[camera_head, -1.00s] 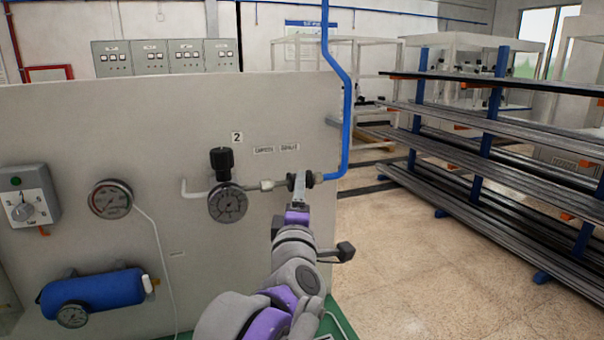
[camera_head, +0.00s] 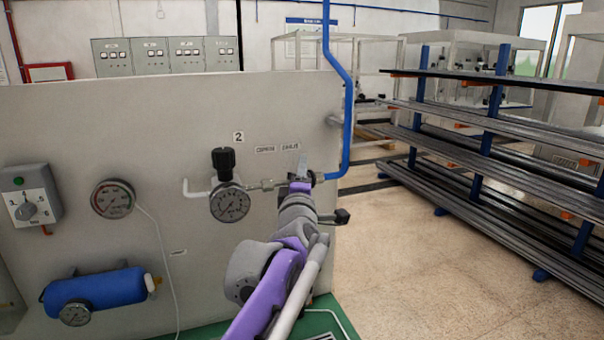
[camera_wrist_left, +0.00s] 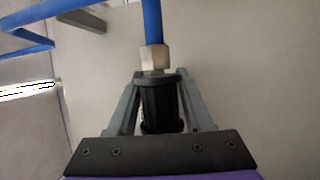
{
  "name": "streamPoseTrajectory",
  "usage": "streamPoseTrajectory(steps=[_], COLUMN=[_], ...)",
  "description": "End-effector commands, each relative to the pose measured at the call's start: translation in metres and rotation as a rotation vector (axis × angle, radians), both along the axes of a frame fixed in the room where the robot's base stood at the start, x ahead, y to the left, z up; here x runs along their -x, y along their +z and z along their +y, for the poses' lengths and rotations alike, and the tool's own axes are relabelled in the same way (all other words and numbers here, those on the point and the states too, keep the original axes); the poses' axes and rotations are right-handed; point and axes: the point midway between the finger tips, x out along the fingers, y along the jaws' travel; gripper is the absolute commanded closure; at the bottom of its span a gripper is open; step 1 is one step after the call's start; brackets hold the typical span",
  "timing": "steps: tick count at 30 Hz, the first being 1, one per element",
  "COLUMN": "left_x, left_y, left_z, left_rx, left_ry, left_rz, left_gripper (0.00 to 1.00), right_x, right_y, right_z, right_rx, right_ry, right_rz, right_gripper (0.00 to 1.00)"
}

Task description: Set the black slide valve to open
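The black slide valve (camera_head: 316,177) sits in the pipe line on the grey panel, where the blue pipe joins. My left gripper (camera_head: 304,166) is at the valve, and one grey finger shows above the pipe line. The fingers (camera_wrist_left: 160,84) flank the cylinder closely on both sides. Whether they press on it I cannot tell. The purple and grey arm partly hides the valve, so its setting does not show. My right gripper is out of view.
A black-knobbed regulator with a gauge (camera_head: 230,203) is left of the valve. Another gauge (camera_head: 113,199), a blue tank (camera_head: 95,290) and a selector box (camera_head: 29,196) are farther left. A rack of bars (camera_head: 487,125) stands to the right, with clear floor before it.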

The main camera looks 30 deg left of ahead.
Motion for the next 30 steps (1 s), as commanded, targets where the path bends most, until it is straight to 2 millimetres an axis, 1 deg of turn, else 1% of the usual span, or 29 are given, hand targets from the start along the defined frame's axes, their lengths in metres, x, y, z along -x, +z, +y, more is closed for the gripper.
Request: streamPoseTrajectory(steps=[1, 5, 6, 8, 30], left_x=[0.0, 0.0001, 0.0001, 0.0001, 0.0001], left_y=[0.0, 0.0, 0.0, 0.0, -0.0002], left_z=[-0.0001, -0.0002, -0.0002, -0.0002, -0.0004], left_rx=[0.0, 0.0, 0.0, 0.0, 0.0], left_ry=[0.0, 0.0, 0.0, 0.0, -0.001], left_rz=[0.0, 0.0, 0.0, 0.0, 0.0], left_gripper=[0.6, 0.83, 0.91, 1.0, 1.0], right_x=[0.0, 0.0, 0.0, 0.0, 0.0], right_y=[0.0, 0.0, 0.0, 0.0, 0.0], right_z=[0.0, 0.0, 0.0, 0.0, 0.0], right_rx=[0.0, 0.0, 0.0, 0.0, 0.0], right_ry=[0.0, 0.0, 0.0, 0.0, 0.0], right_rz=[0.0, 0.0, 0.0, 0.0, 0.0], right_gripper=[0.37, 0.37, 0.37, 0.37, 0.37])
